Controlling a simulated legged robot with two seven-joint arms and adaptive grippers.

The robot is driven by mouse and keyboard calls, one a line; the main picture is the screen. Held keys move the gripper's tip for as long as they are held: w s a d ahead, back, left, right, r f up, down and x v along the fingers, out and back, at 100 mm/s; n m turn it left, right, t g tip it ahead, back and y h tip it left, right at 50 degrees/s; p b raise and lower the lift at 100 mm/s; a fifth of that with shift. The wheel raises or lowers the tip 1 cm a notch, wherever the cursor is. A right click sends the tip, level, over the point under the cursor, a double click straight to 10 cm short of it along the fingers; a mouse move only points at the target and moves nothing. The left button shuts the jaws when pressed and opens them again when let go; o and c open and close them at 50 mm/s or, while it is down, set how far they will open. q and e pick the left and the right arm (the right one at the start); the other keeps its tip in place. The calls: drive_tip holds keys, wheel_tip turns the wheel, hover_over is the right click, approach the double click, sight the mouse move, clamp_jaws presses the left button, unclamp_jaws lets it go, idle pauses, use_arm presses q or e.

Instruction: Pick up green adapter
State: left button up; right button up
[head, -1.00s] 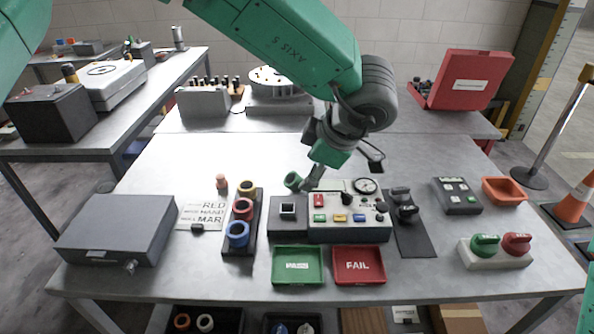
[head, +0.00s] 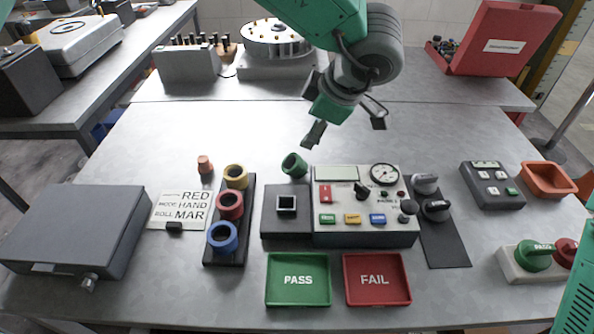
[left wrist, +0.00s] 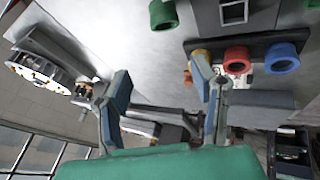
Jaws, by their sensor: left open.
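The green adapter (head: 294,165), a short hollow ring, lies tilted on the table just behind the black block with a square socket (head: 286,204). It also shows at the top of the left wrist view (left wrist: 163,15). My left gripper (head: 315,133) hangs above and behind the adapter, slightly to its right, apart from it. Its two fingers are spread with nothing between them in the left wrist view (left wrist: 160,90). My right gripper is not in view.
Yellow, red and blue rings (head: 229,205) stand in a black rack at left. The control box (head: 365,205) is right of the socket block. PASS (head: 298,279) and FAIL (head: 376,279) trays are in front. The table behind the adapter is clear.

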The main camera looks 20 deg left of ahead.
sight(298, 161)
use_arm(q)
drive_tip(key=f+b, duration=0.1)
drive_tip(key=f, duration=0.1)
drive_tip(key=f+b, duration=0.1)
drive_tip(key=shift+w+d+f+b, duration=0.2)
drive_tip(key=shift+f+b, duration=0.6)
drive_tip(key=shift+f, duration=0.1)
drive_tip(key=b+x, duration=0.1)
drive_tip(key=x, duration=0.7)
drive_tip(key=shift+a, duration=0.15)
drive_tip(key=b+x, duration=0.1)
drive_tip(key=x, duration=0.4)
drive_tip(key=shift+w+f, duration=0.2)
drive_tip(key=c, duration=0.9)
